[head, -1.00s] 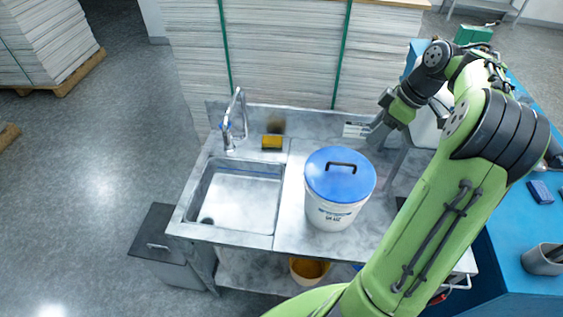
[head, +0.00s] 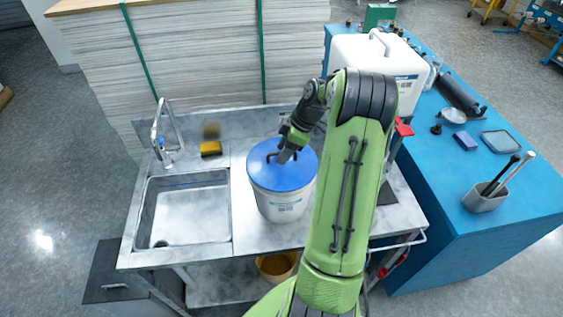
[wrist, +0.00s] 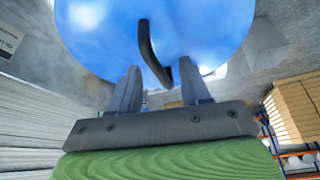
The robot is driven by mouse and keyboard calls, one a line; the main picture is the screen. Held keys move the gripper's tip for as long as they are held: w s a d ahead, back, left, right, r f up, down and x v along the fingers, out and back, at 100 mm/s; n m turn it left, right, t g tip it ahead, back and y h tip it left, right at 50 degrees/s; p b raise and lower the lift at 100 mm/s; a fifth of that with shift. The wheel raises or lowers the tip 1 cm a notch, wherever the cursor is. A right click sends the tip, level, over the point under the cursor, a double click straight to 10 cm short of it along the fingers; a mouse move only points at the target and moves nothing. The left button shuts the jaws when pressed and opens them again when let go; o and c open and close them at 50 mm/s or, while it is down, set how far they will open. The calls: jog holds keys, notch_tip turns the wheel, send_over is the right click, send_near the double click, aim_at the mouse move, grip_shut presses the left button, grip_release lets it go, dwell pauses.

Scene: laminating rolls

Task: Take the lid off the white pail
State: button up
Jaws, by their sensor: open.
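The white pail (head: 281,208) stands upright on the steel sink bench, right of the basin. Its blue lid (head: 262,173) is on top, with a dark bar handle (wrist: 150,50) across the middle. My gripper (head: 285,157) is over the lid at the handle. In the wrist view my gripper (wrist: 157,80) has its two fingers apart, with the handle's near end between the fingertips. I cannot tell whether the fingers touch the handle. My gripper hides part of the handle in the head view.
The sink basin (head: 183,212), tap (head: 163,135) and yellow sponge (head: 210,149) are to the left. Stacked sheets (head: 200,60) stand behind. A blue table (head: 480,225) with a white canister (head: 378,65) and a tool cup (head: 486,197) is to the right. A yellow bucket (head: 277,264) sits below.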

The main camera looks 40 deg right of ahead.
jog(key=shift+f, duration=0.15)
jog(key=shift+c, duration=0.5)
grip_shut()
